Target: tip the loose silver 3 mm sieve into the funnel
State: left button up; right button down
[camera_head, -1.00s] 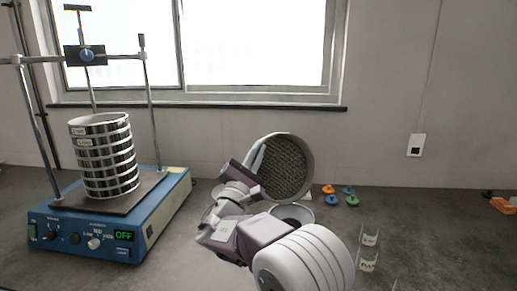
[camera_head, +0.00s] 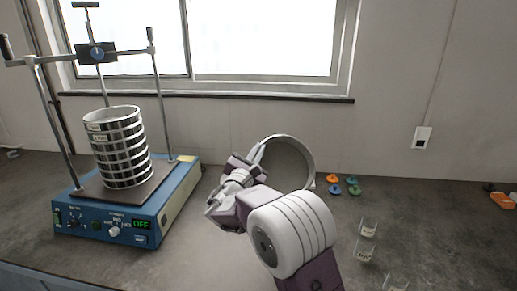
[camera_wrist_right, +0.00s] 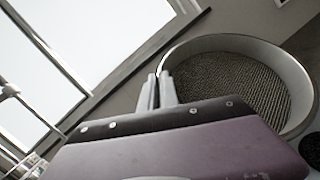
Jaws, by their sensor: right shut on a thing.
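The loose silver sieve (camera_head: 292,157) stands tilted up on its side in the air at the middle of the head view, its round opening turned partly toward me. My right gripper (camera_head: 257,156) is shut on its rim at the left side. In the right wrist view the fingers (camera_wrist_right: 160,92) pinch the rim, and the woven mesh inside the sieve (camera_wrist_right: 232,85) shows with nothing clearly lying on it. The funnel cannot be made out in the head view now; my right arm covers the area below the sieve. My left gripper is not in view.
A blue sieve shaker (camera_head: 128,215) with a stack of sieves (camera_head: 122,148) stands on the left. Several coloured pieces (camera_head: 335,190) lie right of the sieve. Small clear labelled cups (camera_head: 364,250) stand front right. An orange item (camera_head: 500,200) lies far right.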

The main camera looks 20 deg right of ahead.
jog(key=shift+w+f+n+g+y+p, duration=1.1)
jog(key=shift+w+f+n+p, duration=0.35)
jog(key=shift+p, duration=3.35)
jog(key=shift+w, duration=0.2)
jog(key=shift+f, duration=0.3)
jog(key=shift+r+p, duration=0.1)
jog(key=shift+p, duration=0.25)
jog(key=f+n+g+p, duration=0.1)
jog(key=f+p, duration=0.1)
jog(key=p, duration=0.2)
jog(key=w+f+n+g+y+p, duration=0.1)
jog(key=p, duration=0.4)
jog(key=shift+f+g+y, duration=0.3)
jog(key=shift+f+g, duration=0.1)
